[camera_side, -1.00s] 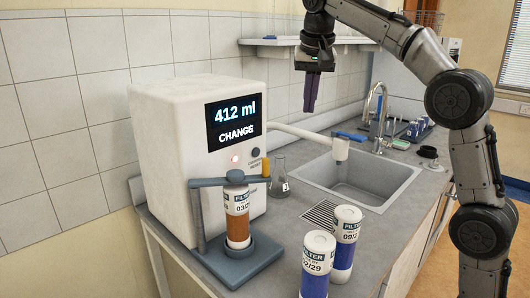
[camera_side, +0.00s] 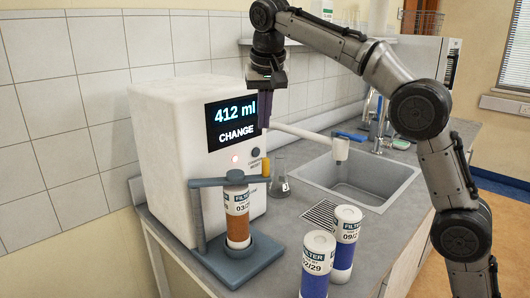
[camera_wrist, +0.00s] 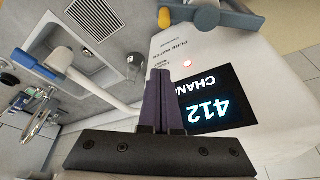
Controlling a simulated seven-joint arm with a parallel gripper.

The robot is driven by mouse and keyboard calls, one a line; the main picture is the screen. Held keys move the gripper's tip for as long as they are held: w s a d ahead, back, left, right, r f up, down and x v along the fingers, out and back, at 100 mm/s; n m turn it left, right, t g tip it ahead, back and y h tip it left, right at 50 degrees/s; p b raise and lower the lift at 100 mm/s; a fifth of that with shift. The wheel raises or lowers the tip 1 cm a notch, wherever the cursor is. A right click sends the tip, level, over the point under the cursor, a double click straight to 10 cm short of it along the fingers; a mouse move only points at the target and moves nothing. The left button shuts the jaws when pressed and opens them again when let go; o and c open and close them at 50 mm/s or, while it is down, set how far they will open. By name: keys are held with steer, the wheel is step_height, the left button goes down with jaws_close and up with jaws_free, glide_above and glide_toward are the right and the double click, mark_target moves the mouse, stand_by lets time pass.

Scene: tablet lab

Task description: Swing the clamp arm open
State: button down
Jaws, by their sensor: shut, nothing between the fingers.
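The blue-grey clamp arm (camera_side: 215,182) lies across the top of a filter cartridge (camera_side: 238,218) with an orange-brown body, which stands upright in a round holder on the clamp's base (camera_side: 240,262). A yellow-orange tip (camera_side: 265,167) shows at the arm's right end. In the wrist view, part of the clamp arm (camera_wrist: 205,15) is at the top, with the yellow tip (camera_wrist: 165,17) at its left. My gripper (camera_side: 264,106) is shut and empty, in front of the display's right edge, above the clamp arm and apart from it. Its dark purple fingers (camera_wrist: 163,100) meet in the wrist view.
The white machine (camera_side: 165,130) has a display (camera_side: 232,121) reading "412 ml CHANGE" and a red light. A glass flask (camera_side: 280,178) stands just right of the yellow tip. A spout (camera_side: 300,133) reaches over the sink (camera_side: 365,180). Two blue filter cartridges (camera_side: 345,240) stand at the front.

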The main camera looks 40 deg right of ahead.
step_height(320, 180, down, 8)
steer(key=s, duration=0.1)
steer(key=shift+a, duration=0.35)
steer(key=shift+s+a, duration=0.1)
steer(key=shift+s, duration=0.05)
stand_by(0.4)
